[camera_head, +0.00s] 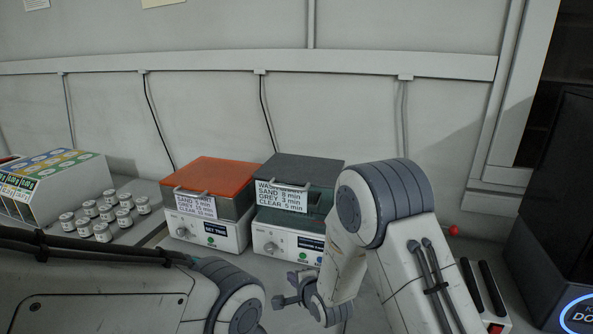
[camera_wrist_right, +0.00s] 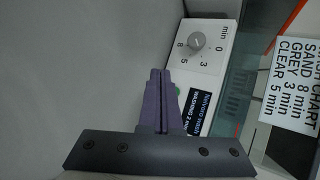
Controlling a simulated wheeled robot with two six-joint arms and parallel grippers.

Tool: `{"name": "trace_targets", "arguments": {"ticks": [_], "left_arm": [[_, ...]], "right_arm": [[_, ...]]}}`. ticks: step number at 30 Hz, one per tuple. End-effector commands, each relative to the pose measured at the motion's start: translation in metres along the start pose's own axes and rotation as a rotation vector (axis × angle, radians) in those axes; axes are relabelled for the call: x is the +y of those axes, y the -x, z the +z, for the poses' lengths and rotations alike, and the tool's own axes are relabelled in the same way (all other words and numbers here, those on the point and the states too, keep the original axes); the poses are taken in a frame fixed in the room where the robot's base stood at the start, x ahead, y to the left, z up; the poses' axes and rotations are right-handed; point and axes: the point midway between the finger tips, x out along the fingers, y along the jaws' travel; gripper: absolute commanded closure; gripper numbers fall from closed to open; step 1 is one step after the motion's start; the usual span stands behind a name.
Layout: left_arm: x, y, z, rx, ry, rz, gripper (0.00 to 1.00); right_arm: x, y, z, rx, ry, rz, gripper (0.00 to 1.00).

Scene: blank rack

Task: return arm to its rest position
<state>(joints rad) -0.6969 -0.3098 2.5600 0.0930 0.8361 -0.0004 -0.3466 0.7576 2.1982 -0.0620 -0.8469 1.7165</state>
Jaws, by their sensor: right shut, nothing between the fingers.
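An orange-lidded machine (camera_head: 209,183) stands left of the green one. Several small jars (camera_head: 103,216) and a rack of boxes (camera_head: 58,188) are further left. A red-switched device (camera_head: 495,329) and a dark unit (camera_head: 560,215) stand at the right.

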Motion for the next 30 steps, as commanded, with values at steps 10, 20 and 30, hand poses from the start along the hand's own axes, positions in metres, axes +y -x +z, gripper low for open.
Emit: {"name": "trace_targets", "arguments": {"ticks": [10, 20, 30], "left_arm": [[0.002, 0.032, -0.002, 0.000, 0.000, 0.000, 1.00], [0.004, 0.050, -0.003, 0.000, 0.000, 0.000, 1.00], [0.004, 0.051, -0.003, 0.000, 0.000, 0.000, 1.00]], "right_arm": [[-0.013, 0.175, 0.074, -0.241, 0.923, 0.455, 1.00], [0.029, 0.357, 0.089, -0.773, 1.598, 0.683, 1.00], [0.041, 0.392, 0.086, -0.916, 1.715, 0.706, 1.00]]}}
